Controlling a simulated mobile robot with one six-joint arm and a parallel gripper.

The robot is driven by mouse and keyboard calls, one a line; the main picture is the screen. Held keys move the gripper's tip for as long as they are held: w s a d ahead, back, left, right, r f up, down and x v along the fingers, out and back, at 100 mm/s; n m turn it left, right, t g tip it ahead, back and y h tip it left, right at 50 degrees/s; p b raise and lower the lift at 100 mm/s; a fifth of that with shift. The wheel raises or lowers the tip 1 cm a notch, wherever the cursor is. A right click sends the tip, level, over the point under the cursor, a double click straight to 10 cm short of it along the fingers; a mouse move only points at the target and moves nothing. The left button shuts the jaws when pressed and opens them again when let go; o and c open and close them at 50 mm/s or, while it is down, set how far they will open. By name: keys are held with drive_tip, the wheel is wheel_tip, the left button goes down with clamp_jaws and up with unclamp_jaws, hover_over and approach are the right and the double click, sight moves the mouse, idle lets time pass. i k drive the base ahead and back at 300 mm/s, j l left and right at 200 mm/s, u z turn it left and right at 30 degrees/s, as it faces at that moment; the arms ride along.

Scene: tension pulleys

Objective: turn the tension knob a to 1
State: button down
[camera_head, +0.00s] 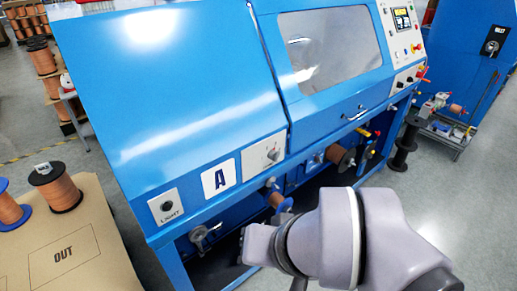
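My gripper's fingers do not show.
A knob plate marked "LIGHT" (167,206) sits left of the label. Spools (338,156) and a metal crank-like part (203,237) stick out below the front panel. A table marked "OUT" (95,225) stands at left with copper spools. Open floor (470,205) lies at right.

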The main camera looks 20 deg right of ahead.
sight(274, 155)
drive_tip(key=i+j+z, duration=0.3)
drive_tip(key=i, duration=0.2)
drive_tip(key=i+j+z, duration=0.3)
drive_tip(key=i, duration=0.2)
